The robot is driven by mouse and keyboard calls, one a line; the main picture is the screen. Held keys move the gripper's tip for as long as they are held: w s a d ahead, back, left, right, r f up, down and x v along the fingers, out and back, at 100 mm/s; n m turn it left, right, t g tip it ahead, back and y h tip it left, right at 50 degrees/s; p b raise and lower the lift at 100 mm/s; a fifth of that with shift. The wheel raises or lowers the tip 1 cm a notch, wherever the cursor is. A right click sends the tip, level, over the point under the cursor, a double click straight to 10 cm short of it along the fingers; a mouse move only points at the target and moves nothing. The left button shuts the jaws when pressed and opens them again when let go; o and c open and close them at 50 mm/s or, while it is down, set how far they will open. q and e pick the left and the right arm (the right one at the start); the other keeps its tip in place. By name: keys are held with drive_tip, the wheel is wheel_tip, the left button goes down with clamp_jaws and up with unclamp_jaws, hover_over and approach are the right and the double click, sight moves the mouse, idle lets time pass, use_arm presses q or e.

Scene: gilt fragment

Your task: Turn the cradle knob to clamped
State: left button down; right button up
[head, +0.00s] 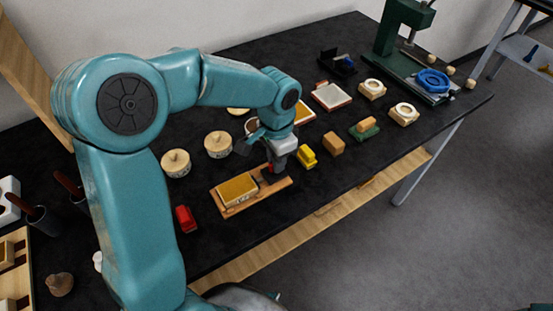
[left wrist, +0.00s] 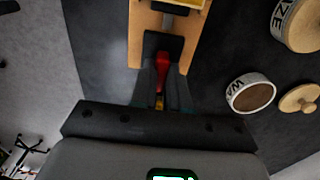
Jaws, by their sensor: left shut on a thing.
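The cradle (head: 284,184) is a wooden board near the table's front edge, with a gilt-topped block (head: 238,190) at its left part. My left gripper (head: 277,166) is at the board's right end, pointing down, and mostly covers the knob in the head view. In the left wrist view the red knob (left wrist: 162,70) lies between the dark fingers, over a dark base on the cradle (left wrist: 138,48). The left gripper is shut on the knob. Any position marking is not readable. My right gripper is not in view.
Round lidded pots (head: 176,163) stand behind the cradle. A red block (head: 185,218) is to its left; a yellow block (head: 306,156) and a wooden block (head: 334,143) are to its right. A green press (head: 405,45) with a blue wheel (head: 433,80) stands at the far right.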

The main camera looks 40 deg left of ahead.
use_arm(q)
drive_tip(key=shift+w+r, duration=0.15)
drive_tip(key=shift+r, duration=0.05)
drive_tip(key=c, duration=1.1)
unclamp_jaws()
drive_tip(key=shift+f, duration=0.1)
wheel_tip(320, 180, up, 16)
drive_tip(key=shift+r+p, duration=0.2)
drive_tip(key=shift+p, duration=0.5)
drive_tip(key=shift+s, duration=0.25)
